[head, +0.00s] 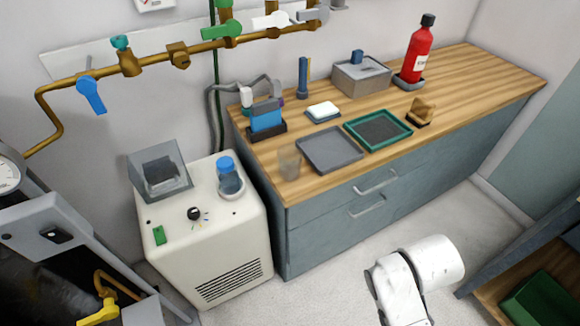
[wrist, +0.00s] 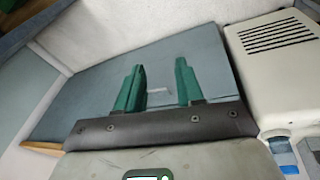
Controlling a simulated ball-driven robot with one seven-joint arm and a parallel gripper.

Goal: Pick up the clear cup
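The clear cup (head: 289,163) stands upright on the wooden counter near its front left corner, left of the grey tray. It is see-through and faint in the head view, and I do not see it in the wrist view. My gripper (wrist: 160,85) shows in the wrist view with its two green fingers apart and nothing between them. It faces the grey-blue cabinet front, away from the cup. The fingers are not visible in the head view, where only a white part of my arm shows at the bottom right.
On the wooden counter (head: 470,95) are a grey tray (head: 330,165), a green-rimmed tray (head: 350,122), a soap dish (head: 323,112) and a red bottle (head: 416,55). A white machine (head: 180,265) with a blue-capped jar (head: 229,178) stands left of the counter. The floor in front is clear.

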